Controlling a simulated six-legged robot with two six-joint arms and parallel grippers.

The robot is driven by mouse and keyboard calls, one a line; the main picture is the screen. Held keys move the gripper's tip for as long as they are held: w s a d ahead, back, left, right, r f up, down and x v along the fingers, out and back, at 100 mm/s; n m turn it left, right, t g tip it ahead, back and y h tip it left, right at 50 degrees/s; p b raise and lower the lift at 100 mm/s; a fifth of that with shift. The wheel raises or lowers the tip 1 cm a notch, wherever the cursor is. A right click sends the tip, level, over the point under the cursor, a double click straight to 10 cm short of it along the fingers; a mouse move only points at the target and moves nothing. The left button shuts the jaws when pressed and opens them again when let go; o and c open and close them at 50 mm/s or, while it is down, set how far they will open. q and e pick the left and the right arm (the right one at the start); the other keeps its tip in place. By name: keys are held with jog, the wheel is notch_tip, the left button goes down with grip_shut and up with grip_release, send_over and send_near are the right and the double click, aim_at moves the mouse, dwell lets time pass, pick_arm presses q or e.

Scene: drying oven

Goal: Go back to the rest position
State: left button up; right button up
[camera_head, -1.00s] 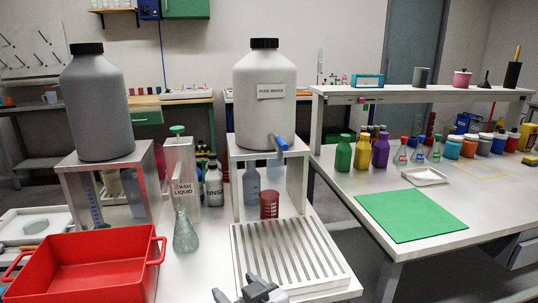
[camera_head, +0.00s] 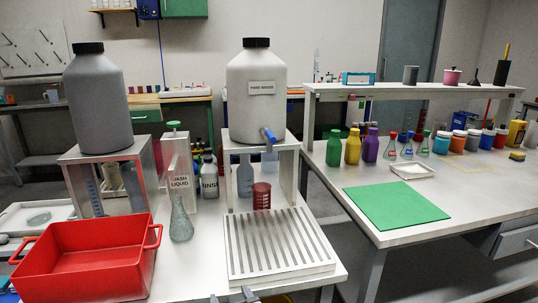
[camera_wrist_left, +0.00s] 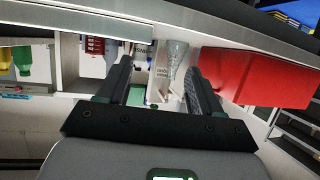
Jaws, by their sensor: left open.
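My left gripper (camera_head: 232,297) barely shows at the bottom edge of the head view, in front of the slatted white drying rack (camera_head: 275,240). In the left wrist view my left gripper (camera_wrist_left: 158,84) is open, with nothing between its dark fingers. Beyond the fingers, that view shows a glass flask (camera_wrist_left: 175,55) and the red tub (camera_wrist_left: 250,75). Most of the left arm is hidden below the head view. My right gripper is not in view.
The red tub (camera_head: 85,258) and a glass flask (camera_head: 181,221) stand left of the rack. A red beaker (camera_head: 261,196) stands behind it, under the large water container (camera_head: 256,95). A green mat (camera_head: 397,205) lies on the right bench, its front part clear.

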pick_arm(q)
notch_tip(320, 180, down, 13)
jog(key=s+a+m+g+h, duration=0.2)
jog(key=a+h, duration=0.1)
jog(key=s+f+g+h, duration=0.3)
jog(key=s+f+g, duration=0.2)
jog(key=s+f, duration=0.5)
jog(key=s+f+g+h, duration=0.3)
jog(key=s+f+g, duration=0.3)
jog(key=s, duration=0.7)
notch_tip(320, 180, up, 18)
jog(key=s+p, duration=0.1)
jog(key=p, duration=1.8)
jog(key=shift+s+a+t, duration=0.25)
jog(key=shift+a+t, duration=0.05)
jog(key=shift+a, duration=0.05)
jog(key=shift+f, duration=0.1)
